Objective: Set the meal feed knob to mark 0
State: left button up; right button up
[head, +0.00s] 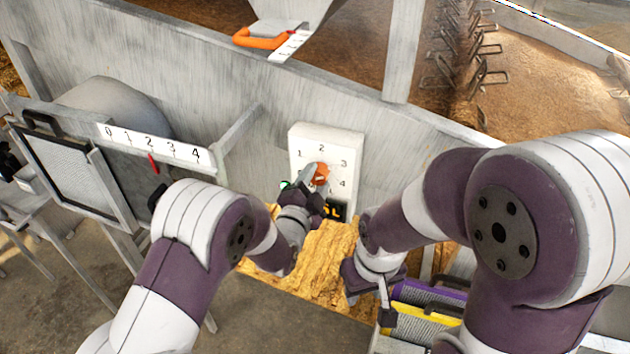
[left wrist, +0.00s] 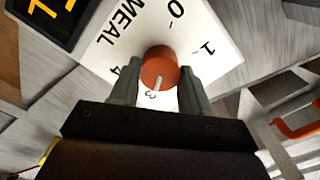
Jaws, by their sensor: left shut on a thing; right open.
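The meal feed knob (head: 321,173) is a round orange knob on a white dial plate (head: 354,150) with numerals around it. In the left wrist view the knob (left wrist: 159,66) sits between the two fingers of my left gripper (left wrist: 159,80), which is shut on it. Its white pointer line points at the 3 in that view. The 0, 1, 4 and the word MEAL also show there; the 2 does not. In the head view my left gripper (head: 314,182) hides the lower left of the dial. My right gripper (head: 370,300) is open, low at centre right, away from the dial.
A black display (head: 337,210) with yellow characters is just below the knob. A 0–4 scale (head: 155,146) with a red marker is at the left. An orange handle (head: 262,40) is above. A yellow and purple crate (head: 430,300) lies near my right gripper.

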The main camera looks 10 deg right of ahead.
pick_arm(q)
jog(key=shift+f+n+b, duration=0.25)
jog(key=shift+n+b, duration=0.55)
jog(key=shift+b, duration=0.3)
jog(key=n+b, duration=0.8)
jog(key=b, duration=0.1)
jog(key=shift+n+b, duration=0.3)
jog(key=shift+b, duration=0.05)
jog(key=n+b, duration=0.9)
jog(key=shift+a, duration=0.1)
jog(key=n+b, duration=0.3)
jog(key=n, duration=0.1)
jog(key=shift+n+b, duration=0.4)
jog(key=n+b, duration=0.3)
jog(key=shift+f+n, duration=0.1)
jog(key=shift+n, duration=0.2)
jog(key=n+b, duration=0.6)
jog(key=shift+n+b, duration=1.15)
jog(key=shift+n, duration=0.05)
jog(key=shift+r, duration=0.2)
